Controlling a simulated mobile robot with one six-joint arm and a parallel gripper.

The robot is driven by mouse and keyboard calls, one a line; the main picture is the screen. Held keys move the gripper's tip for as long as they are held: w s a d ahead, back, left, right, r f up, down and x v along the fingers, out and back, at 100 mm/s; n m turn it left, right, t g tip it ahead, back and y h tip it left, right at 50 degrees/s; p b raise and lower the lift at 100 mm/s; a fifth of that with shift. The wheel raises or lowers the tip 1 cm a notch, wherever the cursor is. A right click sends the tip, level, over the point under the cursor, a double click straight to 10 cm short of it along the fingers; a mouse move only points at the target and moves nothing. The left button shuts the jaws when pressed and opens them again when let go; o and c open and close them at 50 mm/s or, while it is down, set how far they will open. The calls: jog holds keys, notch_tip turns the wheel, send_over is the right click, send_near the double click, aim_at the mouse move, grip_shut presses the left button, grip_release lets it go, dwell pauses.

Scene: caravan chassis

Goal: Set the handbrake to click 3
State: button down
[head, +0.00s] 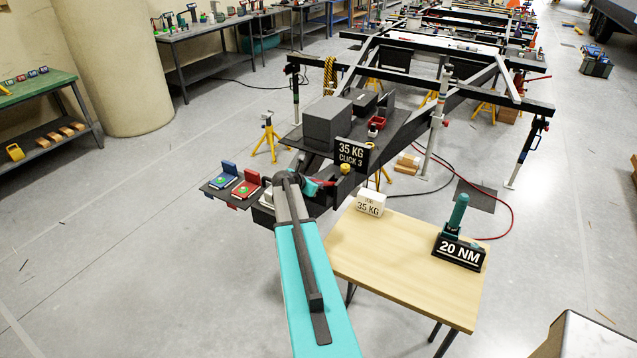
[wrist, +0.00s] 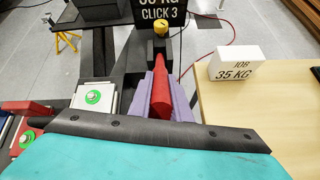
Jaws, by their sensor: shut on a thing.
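The red handbrake grip (wrist: 161,97) lies between the two lilac fingers of my gripper (wrist: 160,92) in the wrist view, and the gripper is shut on it. In the head view, a little of the red grip (head: 324,183) shows beyond my arm, while the fingers are mostly hidden. A black sign (head: 352,155) reading "35 KG CLICK 3" stands just behind the lever. It also shows, cut off at the top, in the wrist view (wrist: 160,13). I cannot read the lever's click position.
A white block (head: 370,204) marked "JOB 35 KG" stands on the wooden table (head: 400,260), right of the gripper. A teal-handled tool (head: 459,212) stands behind a "20 NM" sign. Blue (head: 222,175) and red (head: 246,184) pads with green buttons lie left. A yellow knob (wrist: 160,28) is beyond the grip.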

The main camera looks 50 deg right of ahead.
dwell(0.4)
jog(key=c, duration=1.6)
grip_release()
jog(key=shift+w+d+f, duration=0.1)
jog(key=shift+c, duration=0.2)
jog(key=shift+b+v, duration=0.45)
jog(key=shift+v, duration=0.5)
jog(key=b+v, duration=0.4)
jog(key=v, duration=0.8)
